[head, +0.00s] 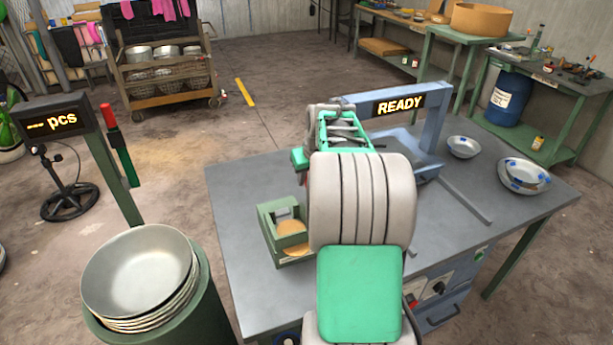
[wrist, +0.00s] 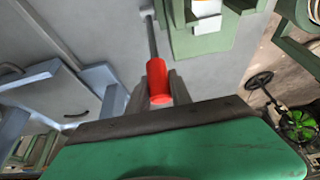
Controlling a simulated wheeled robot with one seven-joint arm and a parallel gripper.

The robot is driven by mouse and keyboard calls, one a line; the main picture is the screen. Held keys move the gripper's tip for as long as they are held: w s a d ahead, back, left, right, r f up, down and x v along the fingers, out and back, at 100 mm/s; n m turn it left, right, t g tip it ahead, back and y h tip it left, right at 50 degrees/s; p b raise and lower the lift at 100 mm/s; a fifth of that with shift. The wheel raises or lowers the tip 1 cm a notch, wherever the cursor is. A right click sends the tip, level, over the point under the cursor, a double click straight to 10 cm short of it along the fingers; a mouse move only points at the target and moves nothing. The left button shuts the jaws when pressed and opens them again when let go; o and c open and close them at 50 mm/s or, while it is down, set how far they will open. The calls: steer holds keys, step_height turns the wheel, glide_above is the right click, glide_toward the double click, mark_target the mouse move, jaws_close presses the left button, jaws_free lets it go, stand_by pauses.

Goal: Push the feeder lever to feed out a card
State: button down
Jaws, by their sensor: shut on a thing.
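In the wrist view a red lever handle (wrist: 157,80) on a thin grey rod sits between the two grey fingers of my gripper (wrist: 158,95). My gripper is shut on this handle. The green feeder box (wrist: 205,30) is beside the rod, at the upper right of that view. In the head view the green feeder (head: 290,243) stands on the grey table, left of my arm, with a round tan piece (head: 293,230) at its front. My arm hides the lever and my fingertips there. I see no card that I can make out clearly.
A blue frame with a READY sign (head: 399,105) stands on the table (head: 245,190) behind my arm. A small bowl (head: 463,147) and a blue-marked bowl (head: 524,174) are at the right. Stacked metal bowls (head: 140,270) sit on a green stand at the left.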

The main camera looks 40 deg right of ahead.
steer(key=shift+s+a+r, duration=0.1)
steer(key=shift+s+a, duration=0.05)
steer(key=shift+s, duration=0.35)
steer(key=shift+s+a+r, duration=0.1)
steer(key=shift+s+a, duration=0.05)
steer(key=shift+s, duration=0.3)
steer(key=shift+s+a+b, duration=0.25)
steer(key=shift+s+b, duration=0.05)
steer(key=shift+s, duration=0.55)
steer(key=shift+s+a+b, duration=0.25)
steer(key=shift+s+b, duration=0.05)
steer(key=shift+s, duration=0.5)
steer(key=s, duration=0.1)
steer(key=s+b, duration=0.1)
steer(key=s+a+f, duration=0.1)
steer(key=shift+s, duration=0.1)
jaws_free()
steer(key=shift+r, duration=0.1)
steer(key=shift+r, duration=0.1)
